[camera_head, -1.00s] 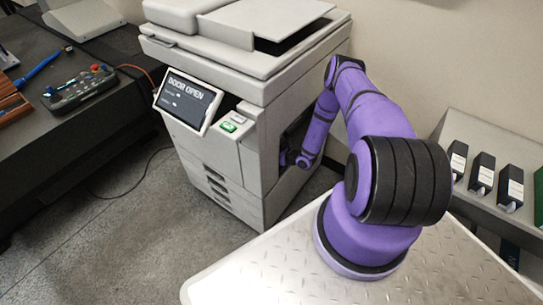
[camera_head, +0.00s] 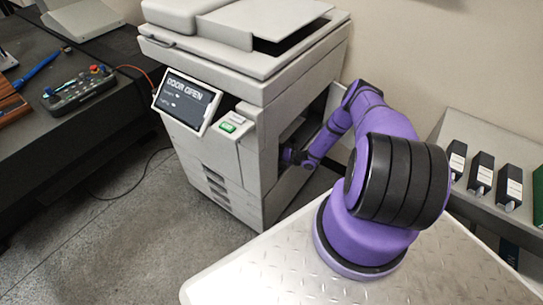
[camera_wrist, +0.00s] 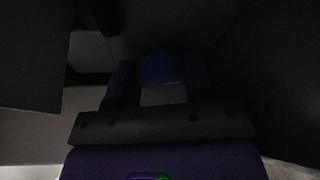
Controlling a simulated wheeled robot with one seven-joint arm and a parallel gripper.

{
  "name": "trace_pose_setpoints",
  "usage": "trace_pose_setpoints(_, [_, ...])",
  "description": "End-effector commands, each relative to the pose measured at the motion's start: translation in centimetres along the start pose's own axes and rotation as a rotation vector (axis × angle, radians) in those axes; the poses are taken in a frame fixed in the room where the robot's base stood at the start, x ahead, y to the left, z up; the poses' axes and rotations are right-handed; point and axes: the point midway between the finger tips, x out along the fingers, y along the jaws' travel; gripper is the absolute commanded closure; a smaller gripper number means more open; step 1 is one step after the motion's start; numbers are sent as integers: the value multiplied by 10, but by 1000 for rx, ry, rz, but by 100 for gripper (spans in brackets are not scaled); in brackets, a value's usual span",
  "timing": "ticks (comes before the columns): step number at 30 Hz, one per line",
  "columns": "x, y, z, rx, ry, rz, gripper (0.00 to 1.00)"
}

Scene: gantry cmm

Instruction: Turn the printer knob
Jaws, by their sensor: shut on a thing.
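The grey-white printer (camera_head: 235,180) stands at the centre of the head view. Its tilted screen (camera_head: 188,102) reads "DOOR OPEN", and a cavity is open in its right side. My purple arm reaches into this cavity, and my gripper is hidden inside it in that view. In the dark wrist view, my gripper (camera_wrist: 160,84) is shut on a blue rounded knob (camera_wrist: 162,68), which sits between its two fingers. The knob's turn angle cannot be made out.
The open side door (camera_head: 334,118) stands close to my forearm. A dark desk (camera_head: 80,135) with a control box (camera_head: 78,92) is at left. A shelf (camera_head: 500,145) with several black boxes is at right. Grey floor is clear in front of the printer.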

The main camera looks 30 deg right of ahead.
Motion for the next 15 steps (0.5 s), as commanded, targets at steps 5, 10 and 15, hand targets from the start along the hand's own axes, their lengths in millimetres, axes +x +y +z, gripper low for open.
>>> trace_pose_setpoints(5, [-1,-2,1,122,-4,49,75])
trace_pose_setpoints(10, [-1,-3,0,208,-3,85,75])
trace_pose_setpoints(15, [-1,-3,1,260,-4,106,75])
